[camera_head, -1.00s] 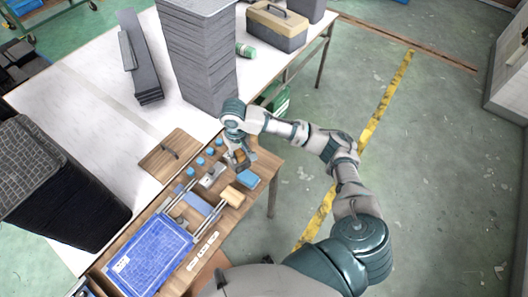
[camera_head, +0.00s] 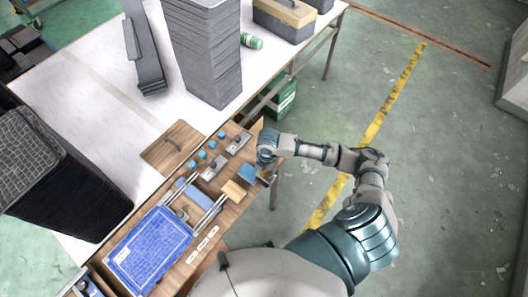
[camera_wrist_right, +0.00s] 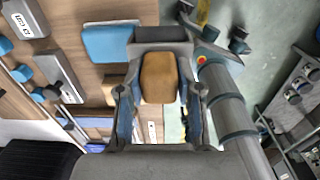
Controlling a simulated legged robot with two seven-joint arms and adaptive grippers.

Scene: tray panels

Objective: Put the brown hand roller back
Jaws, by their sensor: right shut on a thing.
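My right gripper (camera_head: 268,178) is at the right edge of the wooden tray panel (camera_head: 222,220), beside a blue block (camera_head: 248,173). In the right wrist view, my right gripper (camera_wrist_right: 160,90) is shut on a brown, rounded block (camera_wrist_right: 158,77), which looks like the brown hand roller. Its underside is hidden. The blue block also shows in the wrist view (camera_wrist_right: 108,43), left of the gripper and apart from it. In the head view the held roller is mostly hidden by the gripper and arm. My left gripper is not in view.
A tan block (camera_head: 233,191), grey metal blocks (camera_head: 214,166), several small blue knobs (camera_head: 211,145) and a blue tray (camera_head: 150,250) are on the panel. A tall grey stack (camera_head: 207,60) stands behind. Open floor (camera_head: 330,120) lies to the right.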

